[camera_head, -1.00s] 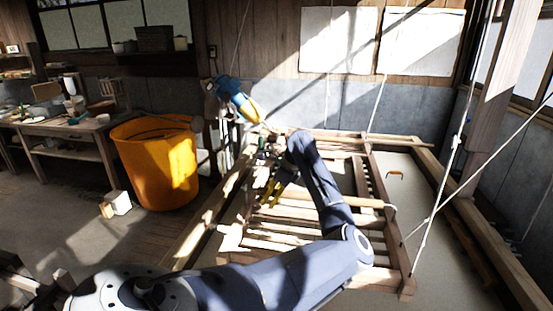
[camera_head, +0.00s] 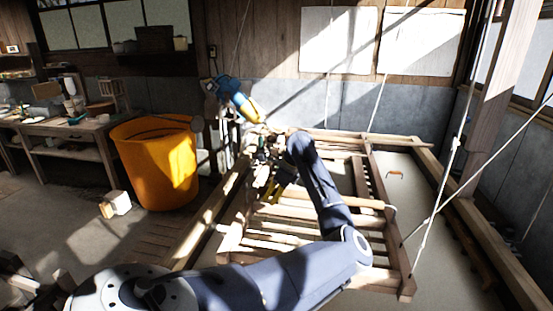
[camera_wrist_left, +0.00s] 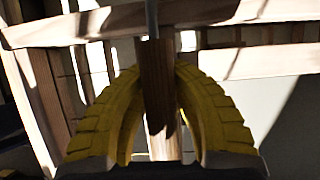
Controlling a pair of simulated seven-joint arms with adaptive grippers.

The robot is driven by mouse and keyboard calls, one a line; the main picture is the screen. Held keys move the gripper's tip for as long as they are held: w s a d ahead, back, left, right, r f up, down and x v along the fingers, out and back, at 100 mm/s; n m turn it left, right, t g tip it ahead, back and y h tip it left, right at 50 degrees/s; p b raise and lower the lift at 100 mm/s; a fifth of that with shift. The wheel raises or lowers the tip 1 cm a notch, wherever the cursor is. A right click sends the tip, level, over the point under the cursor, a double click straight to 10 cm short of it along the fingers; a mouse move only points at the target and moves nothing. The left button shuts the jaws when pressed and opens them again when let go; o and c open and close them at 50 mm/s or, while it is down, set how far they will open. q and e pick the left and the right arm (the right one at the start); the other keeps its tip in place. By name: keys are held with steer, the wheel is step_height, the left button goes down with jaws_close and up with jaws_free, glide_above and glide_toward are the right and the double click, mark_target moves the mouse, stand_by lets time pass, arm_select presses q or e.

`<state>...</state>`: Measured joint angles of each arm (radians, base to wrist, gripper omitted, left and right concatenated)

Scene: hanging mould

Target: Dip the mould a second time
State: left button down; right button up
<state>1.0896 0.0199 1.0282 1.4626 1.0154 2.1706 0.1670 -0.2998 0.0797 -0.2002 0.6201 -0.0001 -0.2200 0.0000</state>
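The mould (camera_head: 380,281) is a slatted wooden frame hanging on ropes over a grey vat, roughly level. My left arm reaches across it from the lower left. My left gripper (camera_head: 272,191), with yellow fingers, is at the mould's left part. In the left wrist view, the ribbed yellow fingers (camera_wrist_left: 157,75) curve around both sides of a wooden bar (camera_wrist_left: 157,100) and look closed against it. The mould's rails (camera_wrist_left: 100,25) cross behind. My arm hides part of the mould's middle. My right gripper is not in view.
An orange tub (camera_head: 160,170) stands left of the vat, with a workbench (camera_head: 75,128) behind it. A blue and yellow object (camera_head: 238,100) is beyond the mould. Ropes (camera_head: 440,195) run up on the right. Grey vat surface (camera_head: 440,260) lies open at right.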

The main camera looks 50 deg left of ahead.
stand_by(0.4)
arm_select(q)
step_height(320, 180, down, 26)
steer(key=t+h, duration=0.1)
stand_by(1.4)
stand_by(0.4)
